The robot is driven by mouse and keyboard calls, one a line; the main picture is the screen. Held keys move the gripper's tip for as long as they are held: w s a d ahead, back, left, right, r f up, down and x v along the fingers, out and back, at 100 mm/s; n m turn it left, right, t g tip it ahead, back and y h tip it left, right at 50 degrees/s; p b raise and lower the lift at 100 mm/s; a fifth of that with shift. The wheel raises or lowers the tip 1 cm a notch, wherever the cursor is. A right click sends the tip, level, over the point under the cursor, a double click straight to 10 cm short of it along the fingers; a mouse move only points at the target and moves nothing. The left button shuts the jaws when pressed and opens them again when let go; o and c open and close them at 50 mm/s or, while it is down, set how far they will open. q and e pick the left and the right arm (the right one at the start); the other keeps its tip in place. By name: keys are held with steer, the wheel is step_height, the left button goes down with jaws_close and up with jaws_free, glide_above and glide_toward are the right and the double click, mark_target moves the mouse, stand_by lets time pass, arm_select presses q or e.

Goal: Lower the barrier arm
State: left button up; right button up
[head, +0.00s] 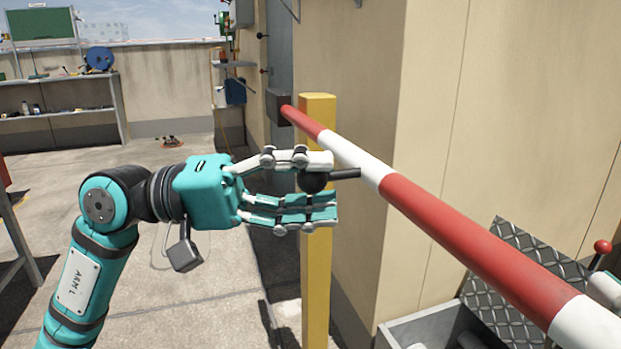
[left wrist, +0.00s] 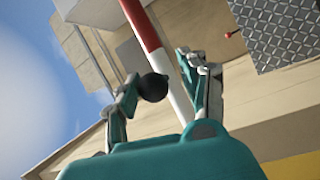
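The red and white barrier arm (head: 450,225) runs diagonally from a dark grey block (head: 279,107) by the yellow post (head: 317,270) to the lower right; it also crosses the left wrist view (left wrist: 148,38). A short black handle (head: 346,173) with a round black knob (head: 312,183) sticks out from its side. My left gripper (head: 328,188) has its fingers above and below the knob. In the left wrist view the knob (left wrist: 153,87) lies close to one finger, with a gap to the other. A pale part at the right edge may be my right gripper; its fingers cannot be made out.
A red-knobbed lever (head: 602,247) stands at the right by a diamond-plate panel (head: 530,255). A grey open box (head: 400,333) is below the barrier arm. A beige wall (head: 500,100) stands behind it. Shelving (head: 60,112) is at the back left; concrete floor between is mostly clear.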

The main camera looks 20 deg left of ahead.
arm_select(q)
steer(key=shift+o, duration=0.6)
steer(key=shift+r, duration=0.1)
steer(key=v, duration=1.2)
